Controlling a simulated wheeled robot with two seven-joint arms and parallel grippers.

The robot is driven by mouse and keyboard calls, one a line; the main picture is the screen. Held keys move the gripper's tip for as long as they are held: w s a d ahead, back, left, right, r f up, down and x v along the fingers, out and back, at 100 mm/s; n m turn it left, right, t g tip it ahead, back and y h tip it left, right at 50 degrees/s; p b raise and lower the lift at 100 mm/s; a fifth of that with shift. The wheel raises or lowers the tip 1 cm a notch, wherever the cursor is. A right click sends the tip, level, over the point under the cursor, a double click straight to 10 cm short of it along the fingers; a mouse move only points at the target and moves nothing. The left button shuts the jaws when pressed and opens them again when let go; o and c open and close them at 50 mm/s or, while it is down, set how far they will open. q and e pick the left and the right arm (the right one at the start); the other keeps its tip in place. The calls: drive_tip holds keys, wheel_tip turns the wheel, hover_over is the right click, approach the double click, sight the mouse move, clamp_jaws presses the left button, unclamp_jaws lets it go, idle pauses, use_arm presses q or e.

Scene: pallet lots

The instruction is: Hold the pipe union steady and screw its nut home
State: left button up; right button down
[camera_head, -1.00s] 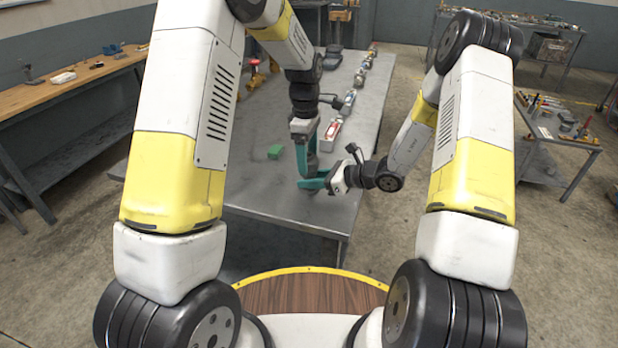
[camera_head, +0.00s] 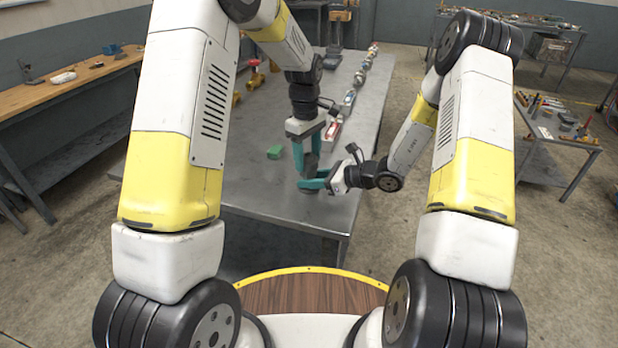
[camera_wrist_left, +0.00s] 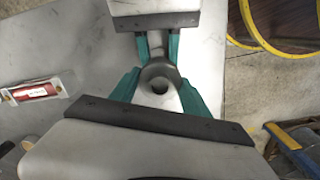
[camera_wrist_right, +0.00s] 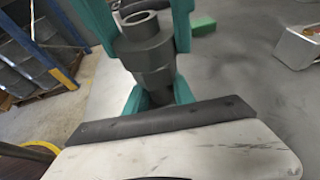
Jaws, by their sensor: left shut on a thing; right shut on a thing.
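The dark grey pipe union (camera_wrist_right: 152,66) stands upright on the metal table; its open round top shows in the left wrist view (camera_wrist_left: 160,86). My left gripper (camera_head: 309,172) reaches down from above, shut on the union's upper part, where the nut (camera_wrist_right: 148,42) appears to be. My right gripper (camera_head: 309,184) comes in level from the right, shut on the lower body. In the right wrist view the left gripper's teal fingers flank the upper part and the right fingers grip below. In the head view the fingers hide much of the union. The thread is not visible.
A green block (camera_head: 275,152) lies on the table (camera_head: 258,205) left of the grippers. A pale box with a red item (camera_head: 333,130) stands behind them, with several more items in a row beyond. The table's front and right edges are close.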

use_arm(q)
drive_tip(key=m, duration=0.7)
drive_tip(key=shift+m, duration=0.4)
use_arm(e)
drive_tip(key=shift+s+d+f, duration=0.1)
drive_tip(key=shift+s+f, duration=0.05)
drive_tip(key=shift+f, duration=0.1)
use_arm(q)
drive_tip(key=m, duration=0.4)
drive_tip(key=shift+m, duration=0.3)
drive_tip(key=m, duration=0.4)
drive_tip(key=shift+m, duration=0.4)
drive_tip(key=m, duration=0.6)
drive_tip(key=o, duration=1.6)
wheel_tip(320, 180, up, 12)
drive_tip(key=shift+w+a, duration=0.1)
drive_tip(key=shift+a, duration=0.05)
